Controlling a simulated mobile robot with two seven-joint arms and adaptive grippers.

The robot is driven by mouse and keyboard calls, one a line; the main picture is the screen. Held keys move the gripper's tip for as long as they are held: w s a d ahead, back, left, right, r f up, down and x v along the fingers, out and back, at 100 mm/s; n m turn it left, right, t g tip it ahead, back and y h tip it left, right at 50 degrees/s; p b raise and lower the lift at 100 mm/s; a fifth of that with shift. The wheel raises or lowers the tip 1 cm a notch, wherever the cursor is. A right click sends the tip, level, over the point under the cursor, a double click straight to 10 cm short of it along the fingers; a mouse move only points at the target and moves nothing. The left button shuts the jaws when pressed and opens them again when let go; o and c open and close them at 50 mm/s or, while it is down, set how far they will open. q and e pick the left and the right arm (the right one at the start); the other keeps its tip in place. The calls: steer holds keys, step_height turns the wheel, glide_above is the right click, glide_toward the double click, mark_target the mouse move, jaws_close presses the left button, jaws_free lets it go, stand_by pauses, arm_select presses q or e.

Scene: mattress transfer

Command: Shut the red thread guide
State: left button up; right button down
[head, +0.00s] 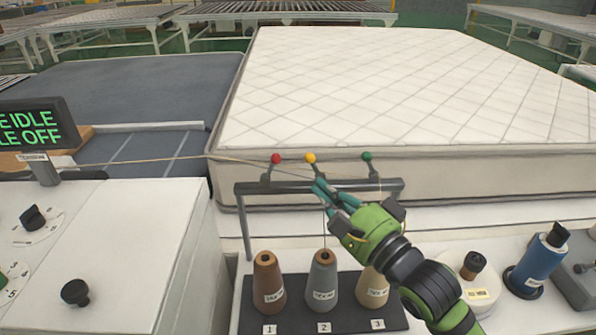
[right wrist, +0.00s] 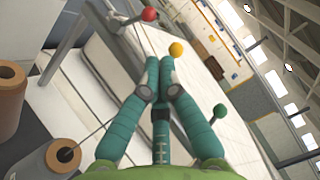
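The red thread guide (head: 276,159) is a red ball on a short dark lever at the left of a grey rail (head: 290,187). It also shows at the top of the right wrist view (right wrist: 149,14). The yellow guide (head: 310,158) stands to its right, and the green guide (head: 367,156) stands further right. My right gripper (head: 319,186) is at the rail just below the yellow ball, right of the red guide. Its teal fingers are drawn together in the right wrist view (right wrist: 160,75), with nothing clear between them. Contact with the yellow lever cannot be told. My left gripper is not in view.
Brown (head: 267,285), grey (head: 322,283) and cream (head: 372,288) thread cones stand on a dark numbered mat below the rail. A thread runs in from the left past the guides. A quilted mattress (head: 380,90) lies behind; a control cabinet (head: 130,230) is at left.

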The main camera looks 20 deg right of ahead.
mark_target(273, 166)
arm_select(q)
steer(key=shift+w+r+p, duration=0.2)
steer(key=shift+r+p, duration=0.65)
steer(key=shift+p, duration=0.35)
arm_select(e)
steer(key=f+x, duration=0.1)
steer(key=x, duration=0.7)
steer(key=shift+r, duration=0.5)
steer(key=shift+w, duration=0.1)
steer(key=shift+w, duration=0.1)
